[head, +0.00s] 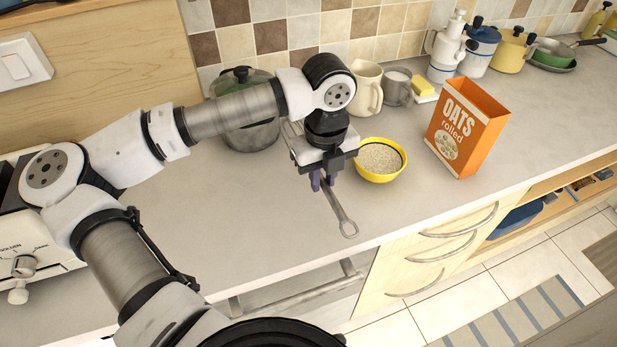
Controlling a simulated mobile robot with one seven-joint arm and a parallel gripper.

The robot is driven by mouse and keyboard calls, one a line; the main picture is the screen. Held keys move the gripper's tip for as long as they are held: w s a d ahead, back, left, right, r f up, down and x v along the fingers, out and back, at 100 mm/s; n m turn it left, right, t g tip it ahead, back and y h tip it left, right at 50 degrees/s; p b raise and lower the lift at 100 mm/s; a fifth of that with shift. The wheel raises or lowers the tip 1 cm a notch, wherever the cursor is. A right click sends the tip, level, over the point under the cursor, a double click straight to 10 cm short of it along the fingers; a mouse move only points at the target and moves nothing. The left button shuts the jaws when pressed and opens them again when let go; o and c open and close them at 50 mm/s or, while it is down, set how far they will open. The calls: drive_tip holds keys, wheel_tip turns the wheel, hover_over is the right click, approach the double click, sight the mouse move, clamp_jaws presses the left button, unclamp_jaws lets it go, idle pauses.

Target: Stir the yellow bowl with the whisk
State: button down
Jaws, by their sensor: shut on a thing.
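The yellow bowl (368,176) stands upright on the counter and holds a pale, grainy food like oats. My gripper (322,184) points down just left of the bowl and is shut on a thin grey metal utensil, which I take to be the whisk (338,212). Its shaft slants down and right from the fingers to a ring-shaped end near the counter's front edge. The rest of the whisk is hidden by the gripper. I cannot tell whether it touches the counter. It is outside the bowl.
An orange oats box (466,128) stands right of the bowl. Behind are a lidded pot (250,135), a cream mug (367,88), a grey mug (398,88) and a yellow sponge (424,88). Canisters and a green pan stand at back right. The counter right of the box is clear.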

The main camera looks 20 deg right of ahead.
wheel_tip(320, 180, up, 20)
idle(0.8)
drive_tip(key=shift+d, duration=0.1)
drive_tip(key=d+n+g+h, duration=0.5)
drive_tip(key=d+g+h, duration=0.3)
drive_tip(key=d+g, duration=0.8)
drive_tip(key=w+d+f+t+b, duration=0.1)
drive_tip(key=d+f+t, duration=0.2)
drive_tip(key=f, duration=0.2)
drive_tip(key=shift+w+f, duration=0.3)
drive_tip(key=shift+w, duration=0.1)
drive_tip(key=shift+f, duration=0.15)
